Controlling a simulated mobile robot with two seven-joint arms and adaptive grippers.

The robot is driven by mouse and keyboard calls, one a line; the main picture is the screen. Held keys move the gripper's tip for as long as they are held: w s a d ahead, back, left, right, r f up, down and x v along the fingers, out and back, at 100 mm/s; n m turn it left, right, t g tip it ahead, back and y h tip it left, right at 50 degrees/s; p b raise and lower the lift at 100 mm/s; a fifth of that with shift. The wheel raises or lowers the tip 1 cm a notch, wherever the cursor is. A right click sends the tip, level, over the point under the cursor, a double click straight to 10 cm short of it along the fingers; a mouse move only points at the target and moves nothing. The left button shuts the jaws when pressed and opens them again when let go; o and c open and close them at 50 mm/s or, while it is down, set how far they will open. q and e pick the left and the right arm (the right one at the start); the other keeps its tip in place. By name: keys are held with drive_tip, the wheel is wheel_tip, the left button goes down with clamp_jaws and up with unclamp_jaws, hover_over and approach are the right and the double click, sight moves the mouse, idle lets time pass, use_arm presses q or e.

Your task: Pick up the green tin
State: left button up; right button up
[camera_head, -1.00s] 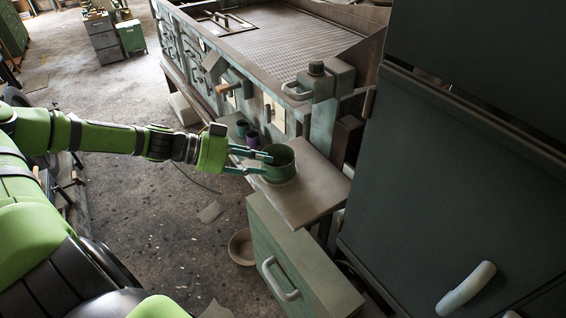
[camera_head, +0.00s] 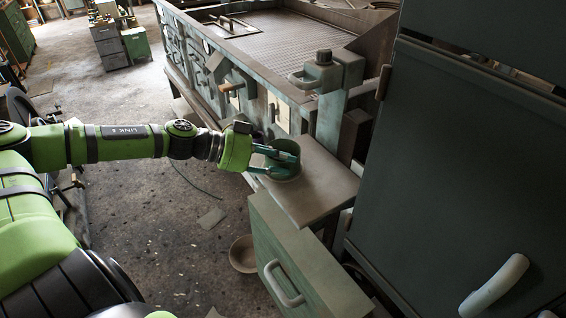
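The green tin (camera_head: 288,147) is a round, open-topped can standing upright on a small beige shelf (camera_head: 322,188) at the front of the machine. My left gripper (camera_head: 292,166) reaches in from the left at the tin. Its two teal fingers are spread apart, with one across the upper part of the tin and the other along its near side. They cover part of the tin, and I cannot tell whether they touch it. My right gripper is not in view.
A green drawer cabinet (camera_head: 309,268) with a pale handle stands below the shelf. A tall dark cabinet (camera_head: 455,170) closes off the right. A clamp-like fixture (camera_head: 330,72) rises behind the shelf. A round bowl (camera_head: 243,253) lies on the floor. The left floor is mostly open.

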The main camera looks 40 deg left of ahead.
use_arm(q)
clamp_jaws()
drive_tip(key=shift+r, duration=0.1)
